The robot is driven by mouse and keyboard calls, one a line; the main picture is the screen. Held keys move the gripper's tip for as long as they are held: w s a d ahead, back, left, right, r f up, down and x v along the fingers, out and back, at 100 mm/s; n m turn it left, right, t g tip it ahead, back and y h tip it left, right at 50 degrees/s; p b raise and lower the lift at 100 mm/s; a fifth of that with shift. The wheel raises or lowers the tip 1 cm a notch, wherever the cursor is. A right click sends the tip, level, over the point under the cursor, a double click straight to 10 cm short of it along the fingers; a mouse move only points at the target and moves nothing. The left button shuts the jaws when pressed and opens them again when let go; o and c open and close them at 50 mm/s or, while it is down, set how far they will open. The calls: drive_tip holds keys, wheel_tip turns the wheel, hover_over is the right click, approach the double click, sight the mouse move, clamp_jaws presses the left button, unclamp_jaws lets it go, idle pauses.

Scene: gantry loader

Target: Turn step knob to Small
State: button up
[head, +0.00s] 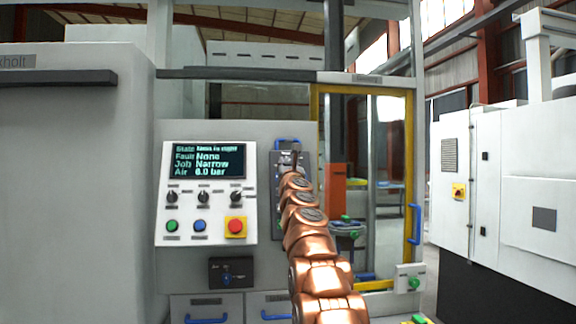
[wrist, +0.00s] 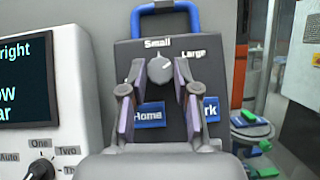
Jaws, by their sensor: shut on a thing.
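The step knob (wrist: 160,69) is a small grey dial on the dark hand pendant (wrist: 125,50), with the label "Small" (wrist: 157,43) above it and "Large" (wrist: 193,54) to its upper right. A pale mark on the knob seems to slant up and right, toward "Large", but it is small. My gripper (wrist: 159,75) is shut on the knob, one finger at each side. In the head view the pendant (head: 276,168) hangs right of the control panel, and my copper arm covers its lower part and most of my gripper.
Blue "Home" (wrist: 148,115) and partly hidden "Park" (wrist: 210,108) keys lie below the knob. The control panel (head: 207,215) with screen, several knobs, buttons and a red stop button (head: 236,227) is close on the left. A yellow-framed door (head: 409,180) stands right.

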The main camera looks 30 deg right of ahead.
clamp_jaws()
